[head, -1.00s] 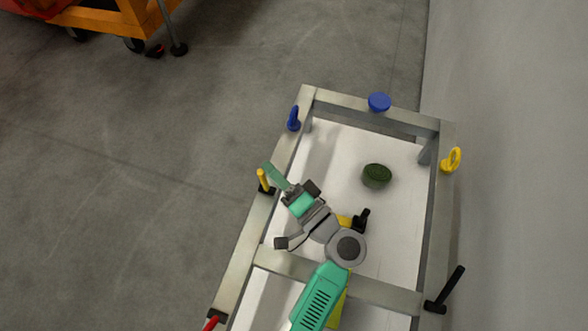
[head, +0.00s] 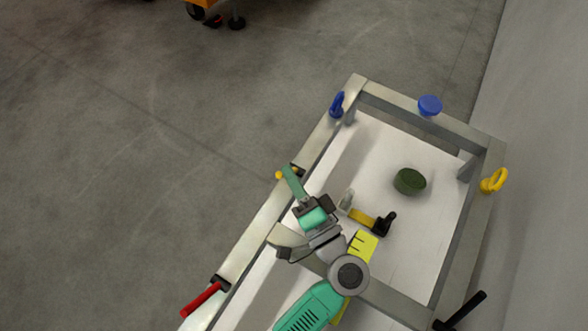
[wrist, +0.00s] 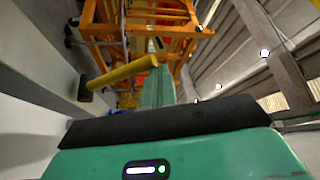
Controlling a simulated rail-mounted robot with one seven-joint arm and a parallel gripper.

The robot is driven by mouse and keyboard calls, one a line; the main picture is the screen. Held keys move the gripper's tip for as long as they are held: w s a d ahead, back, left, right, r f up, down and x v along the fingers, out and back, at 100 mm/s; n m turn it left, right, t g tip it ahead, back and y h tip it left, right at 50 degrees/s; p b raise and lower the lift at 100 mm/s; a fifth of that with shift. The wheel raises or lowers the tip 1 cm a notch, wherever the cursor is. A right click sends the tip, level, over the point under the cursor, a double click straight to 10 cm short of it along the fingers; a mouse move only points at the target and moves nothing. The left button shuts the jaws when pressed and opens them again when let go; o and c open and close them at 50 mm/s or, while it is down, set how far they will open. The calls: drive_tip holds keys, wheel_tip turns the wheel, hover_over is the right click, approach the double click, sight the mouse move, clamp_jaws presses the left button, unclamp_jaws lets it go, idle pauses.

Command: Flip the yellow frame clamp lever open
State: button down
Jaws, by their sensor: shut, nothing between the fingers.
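The yellow clamp lever (head: 279,175) is on the left rail of the metal frame (head: 262,222). In the wrist view the yellow lever (wrist: 122,73) is a bar rising to the right from a dark mount on the rail, close to the left of the fingers. My gripper (head: 288,172) is shut and empty, with its tips at the lever. I cannot tell whether they touch. The fingers also show in the wrist view (wrist: 158,80).
A red lever (head: 202,299) is lower on the left rail, and a black lever (head: 462,311) is on the right rail. A blue ring (head: 337,104), blue knob (head: 430,105) and yellow ring (head: 494,181) sit around the frame. A green round piece (head: 409,181) lies inside. Floor to the left is clear.

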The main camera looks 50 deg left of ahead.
idle(0.4)
drive_tip(key=v, duration=0.7)
drive_tip(key=shift+d, duration=0.4)
drive_tip(key=shift+s+f, duration=0.1)
